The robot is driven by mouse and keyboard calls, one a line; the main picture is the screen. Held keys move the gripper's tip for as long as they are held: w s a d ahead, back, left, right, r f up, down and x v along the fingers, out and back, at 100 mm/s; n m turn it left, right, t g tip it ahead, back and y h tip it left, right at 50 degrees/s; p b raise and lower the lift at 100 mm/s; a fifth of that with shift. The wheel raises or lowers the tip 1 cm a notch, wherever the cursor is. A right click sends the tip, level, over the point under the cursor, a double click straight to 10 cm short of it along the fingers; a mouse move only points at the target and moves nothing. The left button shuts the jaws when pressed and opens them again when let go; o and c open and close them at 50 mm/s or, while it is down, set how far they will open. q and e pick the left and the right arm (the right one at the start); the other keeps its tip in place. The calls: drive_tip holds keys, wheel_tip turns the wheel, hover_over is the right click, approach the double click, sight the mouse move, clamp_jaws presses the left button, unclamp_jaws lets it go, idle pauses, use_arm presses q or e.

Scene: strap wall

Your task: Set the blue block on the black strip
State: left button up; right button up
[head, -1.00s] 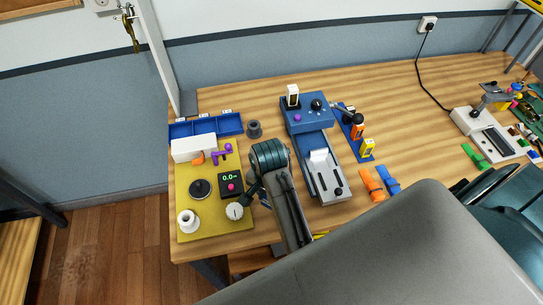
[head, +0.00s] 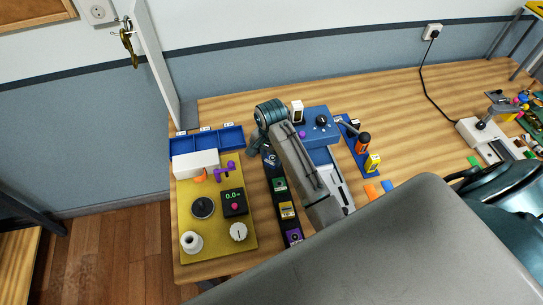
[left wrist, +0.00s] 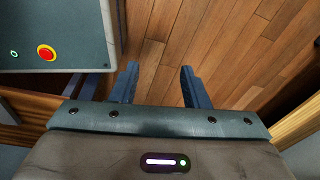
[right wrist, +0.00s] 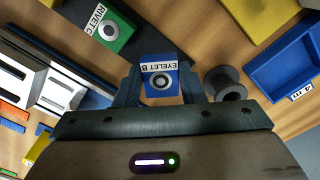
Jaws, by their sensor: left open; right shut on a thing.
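My right gripper (right wrist: 157,92) is shut on the blue block (right wrist: 160,80), which has a white "EYELET B" label and a grey ring on it. In the head view the right gripper (head: 259,149) is over the far end of the black strip (head: 271,177). The strip bears a green block (head: 279,184), a yellow block (head: 287,210) and a purple block (head: 294,236) in a row. The green block also shows in the right wrist view (right wrist: 112,28). I cannot tell whether the blue block touches the strip. My left gripper (left wrist: 157,86) is open and empty above the wooden floor.
Left of the strip lies a yellow mat (head: 215,241) with a white spool, a dial and a display. A blue tray (head: 230,139) stands behind it. A blue machine (head: 318,122) is just right of my right arm. A grey spool (right wrist: 225,82) stands close to the right gripper.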

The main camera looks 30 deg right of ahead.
sight(272, 157)
drive_tip(key=shift+w+d, duration=0.1)
drive_tip(key=shift+w, duration=0.2)
drive_tip(key=shift+w+d+r, duration=0.1)
drive_tip(key=shift+w+d, duration=0.05)
drive_tip(key=shift+w, duration=0.1)
wheel_tip(272, 157, down, 3)
drive_tip(key=shift+w+d+f+p, duration=0.1)
drive_tip(key=shift+p, duration=1)
drive_tip(key=shift+f, duration=0.25)
use_arm(q)
drive_tip(key=shift+s+d+r, duration=0.1)
drive_tip(key=shift+s+r, duration=0.3)
drive_tip(key=shift+r, duration=0.2)
drive_tip(key=shift+s+d+r, duration=0.1)
drive_tip(key=shift+s+r, duration=0.3)
drive_tip(key=shift+r, duration=0.15)
use_arm(e)
drive_tip(key=o, duration=0.8)
drive_tip(key=shift+f, duration=0.2)
drive_tip(key=shift+c, duration=0.2)
drive_tip(key=o, duration=0.4)
use_arm(q)
drive_tip(key=shift+w, duration=0.25)
use_arm(e)
drive_tip(key=shift+o, duration=0.2)
